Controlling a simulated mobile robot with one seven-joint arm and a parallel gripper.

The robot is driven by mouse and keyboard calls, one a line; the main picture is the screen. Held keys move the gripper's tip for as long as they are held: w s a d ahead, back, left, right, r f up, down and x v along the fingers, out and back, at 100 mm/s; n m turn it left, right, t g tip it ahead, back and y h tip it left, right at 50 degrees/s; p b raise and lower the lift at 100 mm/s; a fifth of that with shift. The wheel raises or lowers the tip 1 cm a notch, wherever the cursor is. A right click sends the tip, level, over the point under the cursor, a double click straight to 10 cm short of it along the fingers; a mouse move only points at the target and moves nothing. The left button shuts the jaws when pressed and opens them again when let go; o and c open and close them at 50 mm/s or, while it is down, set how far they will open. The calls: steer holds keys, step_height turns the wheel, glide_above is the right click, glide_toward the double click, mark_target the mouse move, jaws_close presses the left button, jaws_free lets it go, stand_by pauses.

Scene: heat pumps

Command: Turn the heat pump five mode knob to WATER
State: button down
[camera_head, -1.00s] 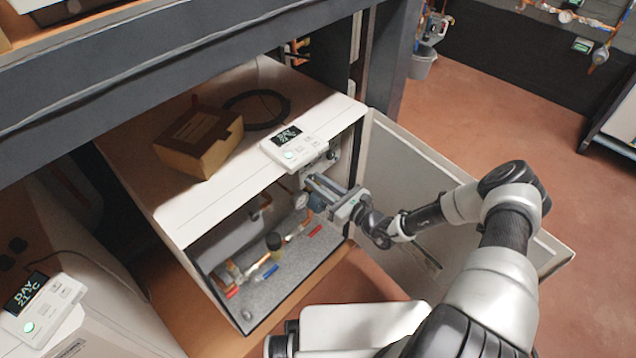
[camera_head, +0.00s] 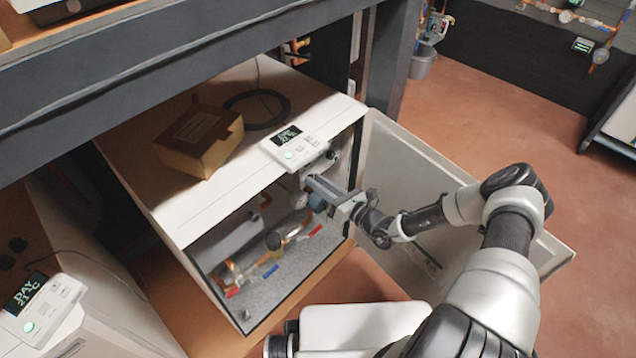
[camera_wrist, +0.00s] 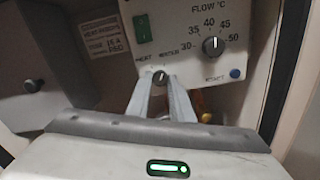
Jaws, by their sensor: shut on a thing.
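In the wrist view, a small dark mode knob (camera_wrist: 160,77) sits at the lower edge of a white control panel (camera_wrist: 185,35). My gripper's two pale fingers (camera_wrist: 161,92) are shut on this knob, one on each side. A HEAT label shows at the knob's upper left; another label above it is too blurred to read surely. The knob's exact pointing is hard to tell. In the head view, my gripper (camera_head: 312,182) reaches into the open front of a white heat pump cabinet (camera_head: 190,222), under its top edge; the knob is hidden there.
The panel also carries a FLOW °C dial (camera_wrist: 213,46), a green switch (camera_wrist: 143,27) and a blue RESET button (camera_wrist: 235,73). A cardboard box (camera_head: 200,142) and white thermostat (camera_head: 295,148) lie on top.

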steer(key=c, duration=1.6)
jaws_free()
steer(key=shift+o, duration=0.2)
steer(key=p+v, duration=0.2)
steer(key=v, duration=1.5)
steer(key=shift+s+d+p, duration=0.2)
steer(key=shift+p, duration=0.15)
steer(key=shift+r, duration=0.15)
